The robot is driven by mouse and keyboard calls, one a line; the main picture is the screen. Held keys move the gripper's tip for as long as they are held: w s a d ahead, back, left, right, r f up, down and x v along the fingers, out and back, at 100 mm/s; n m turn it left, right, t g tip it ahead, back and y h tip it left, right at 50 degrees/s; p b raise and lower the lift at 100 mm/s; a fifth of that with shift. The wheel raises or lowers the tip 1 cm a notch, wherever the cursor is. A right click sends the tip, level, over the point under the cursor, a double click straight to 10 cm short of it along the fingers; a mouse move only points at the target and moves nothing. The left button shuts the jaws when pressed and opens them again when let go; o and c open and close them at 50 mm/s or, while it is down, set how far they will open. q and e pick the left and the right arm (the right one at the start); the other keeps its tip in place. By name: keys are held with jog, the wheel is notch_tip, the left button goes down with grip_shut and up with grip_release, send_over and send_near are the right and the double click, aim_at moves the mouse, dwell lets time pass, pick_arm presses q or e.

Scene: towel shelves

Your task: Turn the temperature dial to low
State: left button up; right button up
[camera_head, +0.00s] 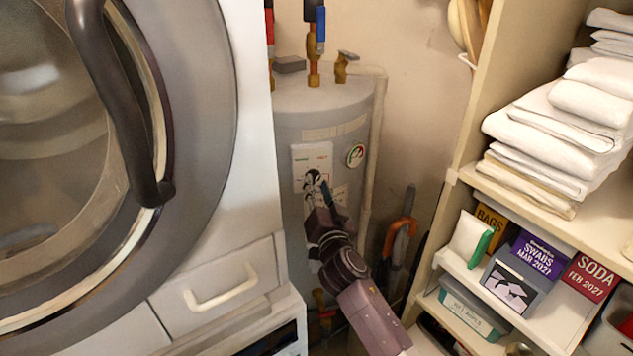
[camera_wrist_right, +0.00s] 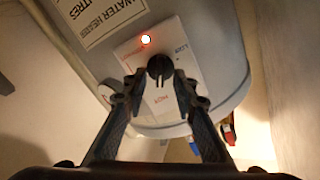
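The temperature dial is a black knob (camera_wrist_right: 160,68) on a white panel (camera_wrist_right: 150,50) of the grey water heater (camera_head: 290,125). In the wrist view a red light glows by the knob, and rotated lettering that seems to read HOT shows on the panel. In the head view the panel (camera_head: 311,156) is on the tank's front and my gripper partly hides the dial. My right gripper (camera_head: 322,190) is at the dial. In the wrist view its fingers (camera_wrist_right: 160,82) are spread, one on each side of the knob; I cannot tell whether they touch it. My left gripper is not in view.
A washer (camera_head: 215,215) with a dark door handle stands close on the left. A round gauge (camera_head: 355,155) is right of the panel, with a pipe (camera_head: 373,150) beside the tank. Shelves with white towels (camera_head: 560,120) and boxes stand right. An orange-handled umbrella (camera_head: 400,235) leans between.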

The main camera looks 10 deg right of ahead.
jog(key=shift+w+r, duration=0.1)
jog(key=shift+w, duration=0.6)
jog(key=shift+c, duration=0.3)
grip_shut()
